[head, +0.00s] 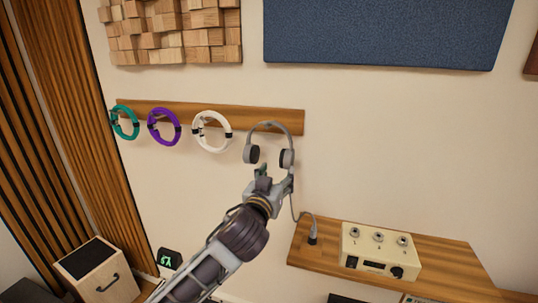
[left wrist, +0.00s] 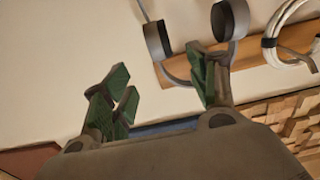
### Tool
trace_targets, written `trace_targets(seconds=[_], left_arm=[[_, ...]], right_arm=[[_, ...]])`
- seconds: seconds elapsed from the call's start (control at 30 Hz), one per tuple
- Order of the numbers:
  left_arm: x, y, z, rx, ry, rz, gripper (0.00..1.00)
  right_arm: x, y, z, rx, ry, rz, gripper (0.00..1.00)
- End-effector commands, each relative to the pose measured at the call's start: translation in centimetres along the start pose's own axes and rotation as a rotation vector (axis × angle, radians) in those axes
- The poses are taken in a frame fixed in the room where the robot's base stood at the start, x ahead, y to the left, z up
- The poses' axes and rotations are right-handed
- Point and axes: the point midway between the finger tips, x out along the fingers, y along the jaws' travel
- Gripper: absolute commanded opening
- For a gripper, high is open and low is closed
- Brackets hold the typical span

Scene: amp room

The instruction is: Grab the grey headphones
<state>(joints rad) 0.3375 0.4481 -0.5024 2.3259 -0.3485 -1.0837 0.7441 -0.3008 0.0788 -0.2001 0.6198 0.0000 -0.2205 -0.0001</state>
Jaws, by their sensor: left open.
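The grey headphones (head: 286,158) hang on the wooden wall rail in the head view, at its right end, band up and two dark ear cups down. A thin grey cable runs from near my gripper down to a plug on the shelf. My left gripper (head: 276,176) is open just below and in front of the ear cups. In the left wrist view, the headphones (left wrist: 158,41) show upside down beyond the open green fingertips (left wrist: 160,88). My right gripper is not in view.
A wooden shelf (head: 440,262) at lower right holds a cream box with knobs (head: 380,250) and the cable plug (head: 312,229). Bare wall lies around the gripper.

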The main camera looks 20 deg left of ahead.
Motion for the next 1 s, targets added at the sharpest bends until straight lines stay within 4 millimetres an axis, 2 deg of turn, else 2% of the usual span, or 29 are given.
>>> trace_targets(seconds=[0.43, 1.0], left_arm=[[0.7, 0.0, -0.1, 0.002, 0.000, 0.000, 0.59], [6.1, 0.0, -0.1, 0.002, 0.001, 0.000, 0.59]], right_arm=[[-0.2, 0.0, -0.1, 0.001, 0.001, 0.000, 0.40], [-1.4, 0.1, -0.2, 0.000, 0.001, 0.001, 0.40]])
